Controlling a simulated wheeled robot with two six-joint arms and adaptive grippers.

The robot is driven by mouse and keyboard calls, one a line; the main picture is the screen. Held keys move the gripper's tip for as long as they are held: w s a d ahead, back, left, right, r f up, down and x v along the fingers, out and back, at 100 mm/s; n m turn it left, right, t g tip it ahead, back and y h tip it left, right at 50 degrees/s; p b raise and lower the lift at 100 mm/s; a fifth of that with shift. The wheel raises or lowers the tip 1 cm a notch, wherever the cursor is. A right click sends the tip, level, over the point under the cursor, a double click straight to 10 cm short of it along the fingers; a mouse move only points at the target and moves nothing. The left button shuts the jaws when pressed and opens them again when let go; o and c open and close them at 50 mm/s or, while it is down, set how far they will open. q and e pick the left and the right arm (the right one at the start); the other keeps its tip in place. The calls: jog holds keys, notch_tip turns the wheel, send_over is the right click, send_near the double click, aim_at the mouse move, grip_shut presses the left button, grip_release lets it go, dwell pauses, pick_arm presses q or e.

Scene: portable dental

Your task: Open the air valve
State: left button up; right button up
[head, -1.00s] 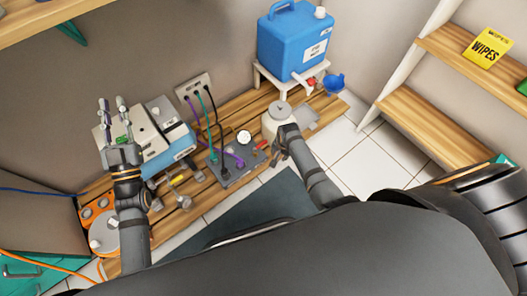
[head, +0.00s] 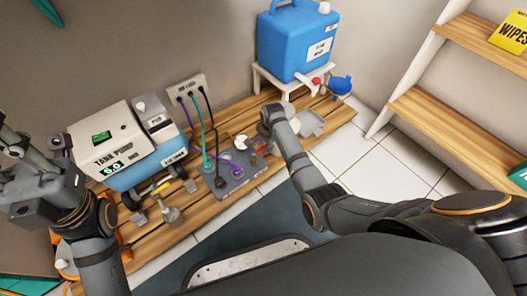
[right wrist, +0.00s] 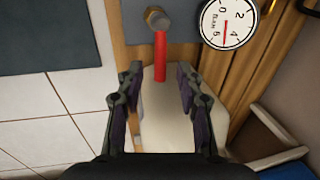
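The air valve's red lever (right wrist: 160,57) sticks out from a round metal hub (right wrist: 157,19) in the right wrist view. In the head view the red lever (head: 262,152) shows small at the right end of the grey panel (head: 232,180), partly hidden by my right arm. My right gripper (right wrist: 158,76) is open, its two dark fingers apart on either side of the lever's free end, with gaps on both sides. My left gripper (head: 28,145) is raised beside the pump at the left edge, its fingers apart and holding nothing visible.
A pressure gauge (right wrist: 228,22) sits beside the lever. The tank pump (head: 115,150), showing 5.0, stands left on the wooden bench (head: 205,210). Hoses and a cable run from a wall socket (head: 188,92) to the panel. A blue water container (head: 297,42) stands at the back.

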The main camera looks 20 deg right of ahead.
jog(key=shift+w+f+b, duration=0.2)
jog(key=shift+f+b, duration=0.15)
jog(key=shift+f, duration=0.65)
grip_shut()
